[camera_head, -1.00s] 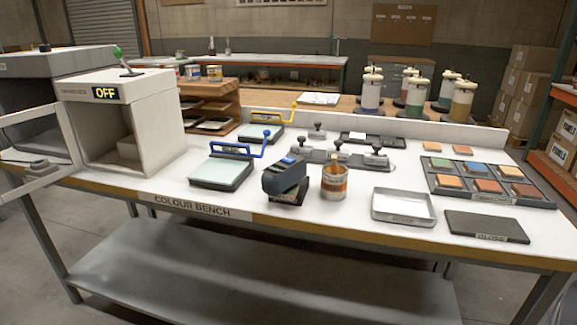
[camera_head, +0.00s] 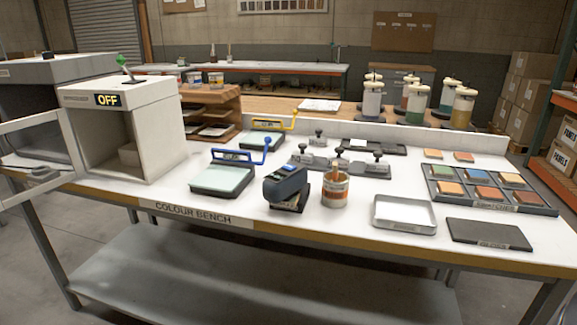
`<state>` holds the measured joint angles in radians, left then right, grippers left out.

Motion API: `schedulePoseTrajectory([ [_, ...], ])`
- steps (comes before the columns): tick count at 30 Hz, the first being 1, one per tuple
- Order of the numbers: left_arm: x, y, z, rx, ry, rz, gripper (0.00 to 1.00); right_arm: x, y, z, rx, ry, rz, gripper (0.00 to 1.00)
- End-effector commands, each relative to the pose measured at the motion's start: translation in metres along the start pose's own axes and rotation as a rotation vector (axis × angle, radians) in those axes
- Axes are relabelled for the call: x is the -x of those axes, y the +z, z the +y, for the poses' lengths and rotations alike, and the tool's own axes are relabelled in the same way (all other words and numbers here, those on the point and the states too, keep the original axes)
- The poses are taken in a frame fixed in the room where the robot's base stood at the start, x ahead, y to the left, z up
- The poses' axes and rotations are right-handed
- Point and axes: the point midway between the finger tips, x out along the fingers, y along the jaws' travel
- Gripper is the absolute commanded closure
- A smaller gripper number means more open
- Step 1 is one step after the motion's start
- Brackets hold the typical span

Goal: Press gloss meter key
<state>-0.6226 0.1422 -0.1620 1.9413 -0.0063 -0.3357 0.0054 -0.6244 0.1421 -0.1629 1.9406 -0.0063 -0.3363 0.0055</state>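A dark blue handheld meter (camera_head: 286,184) with a bright blue patch on top stands near the front edge of the white bench, left of an orange-smeared tin (camera_head: 335,188). I cannot tell whether it is the gloss meter, and its key is too small to make out. A flat black pad (camera_head: 489,234) with a small label, too blurred to read now, lies at the front right. Neither of my grippers shows in this view.
The light box (camera_head: 126,126) reading OFF has its door open at left. Two scale-like units with blue (camera_head: 222,178) and yellow (camera_head: 262,138) handles, a shallow tray (camera_head: 404,228) and a swatch tray (camera_head: 535,211) stand on the bench (camera_head: 200,212). Small bare patches lie between them.

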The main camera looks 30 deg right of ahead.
Motion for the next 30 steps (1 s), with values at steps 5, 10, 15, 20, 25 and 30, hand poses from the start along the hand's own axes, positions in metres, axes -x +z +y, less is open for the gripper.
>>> schedulePoseTrajectory([
  [5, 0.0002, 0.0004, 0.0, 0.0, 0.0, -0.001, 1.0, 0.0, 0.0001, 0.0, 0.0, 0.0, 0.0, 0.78],
  [10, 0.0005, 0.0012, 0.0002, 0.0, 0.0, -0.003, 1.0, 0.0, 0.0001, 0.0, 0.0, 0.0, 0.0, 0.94],
  [15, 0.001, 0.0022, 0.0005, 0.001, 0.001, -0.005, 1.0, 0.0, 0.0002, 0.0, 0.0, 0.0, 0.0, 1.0],
  [20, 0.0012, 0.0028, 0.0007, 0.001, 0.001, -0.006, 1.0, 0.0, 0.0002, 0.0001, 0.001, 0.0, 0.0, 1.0],
  [25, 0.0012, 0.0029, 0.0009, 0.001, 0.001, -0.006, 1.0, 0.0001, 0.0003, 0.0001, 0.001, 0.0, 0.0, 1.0],
  [30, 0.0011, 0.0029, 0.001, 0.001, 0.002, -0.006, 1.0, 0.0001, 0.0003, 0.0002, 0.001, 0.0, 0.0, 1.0],
])
